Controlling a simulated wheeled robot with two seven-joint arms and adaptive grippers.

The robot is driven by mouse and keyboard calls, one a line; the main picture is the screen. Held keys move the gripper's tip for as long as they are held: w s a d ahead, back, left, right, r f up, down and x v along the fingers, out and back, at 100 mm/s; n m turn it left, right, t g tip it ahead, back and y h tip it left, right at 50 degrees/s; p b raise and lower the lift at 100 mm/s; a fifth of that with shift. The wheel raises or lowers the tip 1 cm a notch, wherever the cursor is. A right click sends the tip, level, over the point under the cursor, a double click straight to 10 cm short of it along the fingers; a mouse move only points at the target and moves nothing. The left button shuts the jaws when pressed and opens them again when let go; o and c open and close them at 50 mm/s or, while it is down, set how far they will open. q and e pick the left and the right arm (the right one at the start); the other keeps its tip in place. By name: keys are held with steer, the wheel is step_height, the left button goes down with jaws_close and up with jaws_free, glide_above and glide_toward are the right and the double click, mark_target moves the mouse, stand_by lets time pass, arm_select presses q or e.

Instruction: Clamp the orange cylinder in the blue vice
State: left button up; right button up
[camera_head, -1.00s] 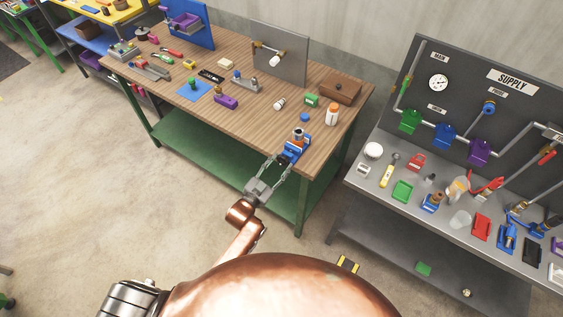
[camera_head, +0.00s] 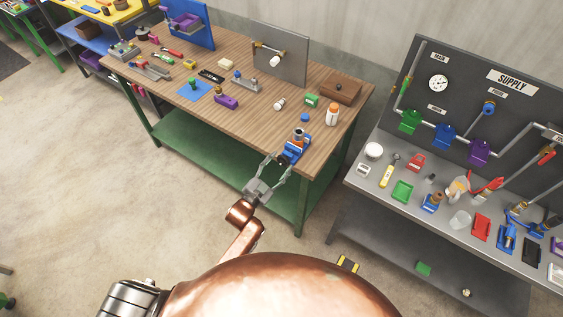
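The blue vice (camera_head: 291,154) stands at the front right corner of the wooden workbench. A small upright cylinder (camera_head: 298,135), with a grey top and some orange-brown, shows at the vice's jaws. It is too small to tell whether the jaws are tight on it. My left gripper (camera_head: 280,163) comes from the front, at the bench edge. Its two fingers are spread apart at the near end of the vice, with no object clearly held between them. Whether a finger touches the vice cannot be told. My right gripper is not in view.
A white and orange bottle (camera_head: 332,115), a blue cap (camera_head: 304,118) and a green block (camera_head: 311,100) lie behind the vice. A brown box (camera_head: 341,89) stands at the bench's back right. A grey supply bench (camera_head: 380,190) stands to the right, across a gap.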

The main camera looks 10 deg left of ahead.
arm_select(q)
steer(key=shift+d, duration=0.1)
steer(key=shift+s+a+p, duration=0.25)
steer(key=shift+s+p, duration=0.2)
steer(key=shift+s, duration=0.1)
steer(key=p+v, duration=0.2)
steer(key=v, duration=0.2)
steer(key=shift+s, duration=0.4)
